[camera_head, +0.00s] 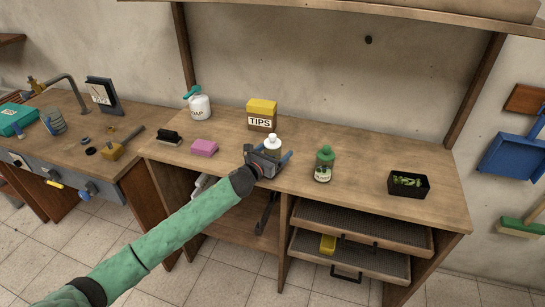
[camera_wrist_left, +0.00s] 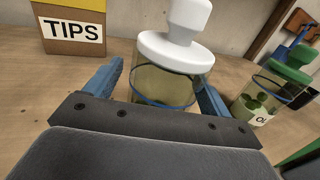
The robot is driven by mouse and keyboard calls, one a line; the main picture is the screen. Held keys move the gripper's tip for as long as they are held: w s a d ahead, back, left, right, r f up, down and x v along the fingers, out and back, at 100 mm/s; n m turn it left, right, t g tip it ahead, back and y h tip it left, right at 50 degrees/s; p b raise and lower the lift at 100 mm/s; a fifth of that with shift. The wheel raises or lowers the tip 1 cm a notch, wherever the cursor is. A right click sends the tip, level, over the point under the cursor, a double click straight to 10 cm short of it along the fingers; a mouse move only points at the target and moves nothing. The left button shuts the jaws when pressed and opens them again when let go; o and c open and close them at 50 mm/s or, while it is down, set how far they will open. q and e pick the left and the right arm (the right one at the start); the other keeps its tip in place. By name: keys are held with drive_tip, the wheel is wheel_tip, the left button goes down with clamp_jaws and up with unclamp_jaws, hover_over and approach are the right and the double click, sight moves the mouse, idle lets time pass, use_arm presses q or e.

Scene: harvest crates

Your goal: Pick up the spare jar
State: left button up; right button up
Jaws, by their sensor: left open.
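A glass jar with a white knobbed lid (camera_head: 273,143) stands upright on the wooden bench, probably the spare jar; the frames show no label on it. It also fills the middle of the left wrist view (camera_wrist_left: 172,80). My left gripper (camera_head: 268,154) is open, with its blue fingers on either side of the jar's glass body. I cannot tell whether either finger touches the glass. The gripper hides the jar's lower part in the head view. A second jar with a green lid and a pale label (camera_head: 323,165) stands to the right. My right gripper is not in view.
A yellow and brown TIPS box (camera_head: 262,116) stands behind the jar. A soap bottle (camera_head: 199,106), a pink sponge (camera_head: 204,148) and a brush (camera_head: 169,137) are to the left. A black tray with green contents (camera_head: 408,185) is at the right. Open drawers (camera_head: 360,225) project below.

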use_arm(q)
drive_tip(key=shift+c, duration=0.2)
drive_tip(key=c, duration=1.1)
drive_tip(key=shift+c, duration=0.5)
drive_tip(key=shift+r, duration=0.15)
